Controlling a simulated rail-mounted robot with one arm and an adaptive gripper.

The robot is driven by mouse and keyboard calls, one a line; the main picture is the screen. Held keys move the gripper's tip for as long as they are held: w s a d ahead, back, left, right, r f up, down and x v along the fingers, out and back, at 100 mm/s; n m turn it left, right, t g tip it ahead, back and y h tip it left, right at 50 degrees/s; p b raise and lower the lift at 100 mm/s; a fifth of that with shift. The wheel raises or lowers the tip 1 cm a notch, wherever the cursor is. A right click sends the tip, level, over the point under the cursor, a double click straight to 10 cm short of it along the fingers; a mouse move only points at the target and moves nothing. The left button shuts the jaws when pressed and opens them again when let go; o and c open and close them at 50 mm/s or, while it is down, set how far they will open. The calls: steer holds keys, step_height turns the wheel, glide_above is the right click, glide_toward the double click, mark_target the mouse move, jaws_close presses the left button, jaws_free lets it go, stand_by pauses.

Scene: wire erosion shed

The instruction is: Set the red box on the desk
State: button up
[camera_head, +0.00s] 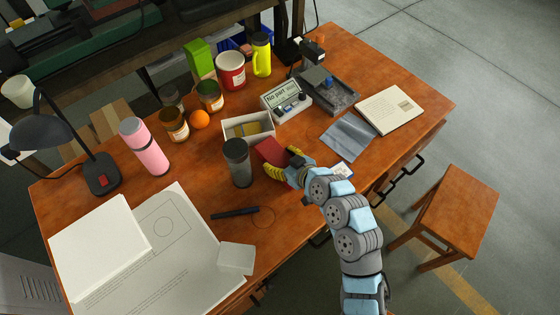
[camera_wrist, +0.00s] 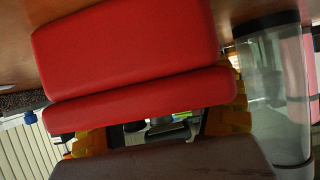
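The red box (camera_head: 268,152) is at the middle of the wooden desk (camera_head: 300,215), just right of a dark grey tumbler. My gripper (camera_head: 284,165), with yellow ribbed fingers, reaches in from the front right and has a finger on either side of the box. In the wrist view the red box (camera_wrist: 125,50) fills the upper left and middle, and the yellow fingers (camera_wrist: 160,125) show at its two sides, closed against it. The desk surface lies close to the box; I cannot tell whether the box rests on it or hangs slightly above.
The grey tumbler (camera_head: 238,163) stands close to the box's left. A white open box (camera_head: 248,130) is just behind. A blue-grey cloth (camera_head: 348,138) and a notepad (camera_head: 390,110) lie to the right. A black pen (camera_head: 235,212) and papers (camera_head: 150,240) lie in front left. A stool (camera_head: 455,210) stands right.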

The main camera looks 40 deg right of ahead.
mark_target(281, 160)
steer(key=shift+c, duration=1)
steer(key=shift+r, duration=0.2)
steer(key=r, duration=0.1)
steer(key=r+p, duration=0.1)
steer(key=r, duration=0.1)
steer(key=shift+s+r, duration=0.2)
steer(key=shift+r, duration=0.1)
steer(key=s+a+r, duration=0.1)
steer(key=r, duration=0.1)
steer(key=s+r+p, duration=0.1)
steer(key=s+r, duration=0.1)
steer(key=s+a+r+p, duration=0.1)
steer(key=shift+s+a+r, duration=0.15)
steer(key=shift+a+r, duration=0.2)
steer(key=shift+r, duration=0.05)
steer(key=s+a+r+p, duration=0.3)
steer(key=s+a+p, duration=0.1)
steer(key=s+p, duration=0.2)
steer(key=shift+s+a+r, duration=0.15)
steer(key=shift+s+a, duration=0.1)
steer(key=shift+s, duration=0.4)
